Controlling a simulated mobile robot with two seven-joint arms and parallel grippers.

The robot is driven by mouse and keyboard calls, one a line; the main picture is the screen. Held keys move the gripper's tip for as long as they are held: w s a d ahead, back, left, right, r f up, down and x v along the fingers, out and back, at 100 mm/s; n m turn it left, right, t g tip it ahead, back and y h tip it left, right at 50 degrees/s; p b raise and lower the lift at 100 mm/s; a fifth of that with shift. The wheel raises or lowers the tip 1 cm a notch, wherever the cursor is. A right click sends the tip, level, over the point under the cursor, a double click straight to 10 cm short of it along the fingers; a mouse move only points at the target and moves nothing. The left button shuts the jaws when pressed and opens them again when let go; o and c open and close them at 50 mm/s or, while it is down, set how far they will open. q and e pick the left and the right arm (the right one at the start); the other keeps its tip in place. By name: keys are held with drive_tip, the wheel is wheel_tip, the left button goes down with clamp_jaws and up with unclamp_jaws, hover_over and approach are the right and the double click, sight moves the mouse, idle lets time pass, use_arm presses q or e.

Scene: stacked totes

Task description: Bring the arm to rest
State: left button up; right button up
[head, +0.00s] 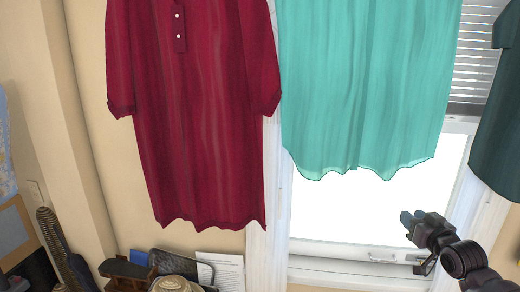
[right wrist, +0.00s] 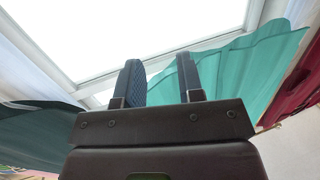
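My right gripper (head: 407,222) is at the lower right of the head view, raised in front of the bright window. In the right wrist view its two dark fingers (right wrist: 160,78) stand apart with a gap between them and nothing in the gap. The finger pads look ribbed. My left gripper is in neither view. No totes show in either view.
A red garment (head: 195,120) and a teal cloth (head: 365,80) hang by the window (head: 335,215). A dark green garment (head: 500,140) hangs at the right edge. Papers (head: 222,270) and other items stand along the bottom left. The space around the gripper looks clear.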

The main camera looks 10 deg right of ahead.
drive_tip(key=s+a+f+n+g, duration=0.1)
drive_tip(key=s+a+f+g, duration=0.1)
drive_tip(key=s+a+f, duration=0.8)
drive_tip(key=s+a+f+g, duration=0.3)
drive_tip(key=s+a+f, duration=0.8)
drive_tip(key=s+f, duration=0.6)
drive_tip(key=shift+s+f+n, duration=0.25)
drive_tip(key=shift+s+n, duration=0.15)
drive_tip(key=shift+s, duration=0.3)
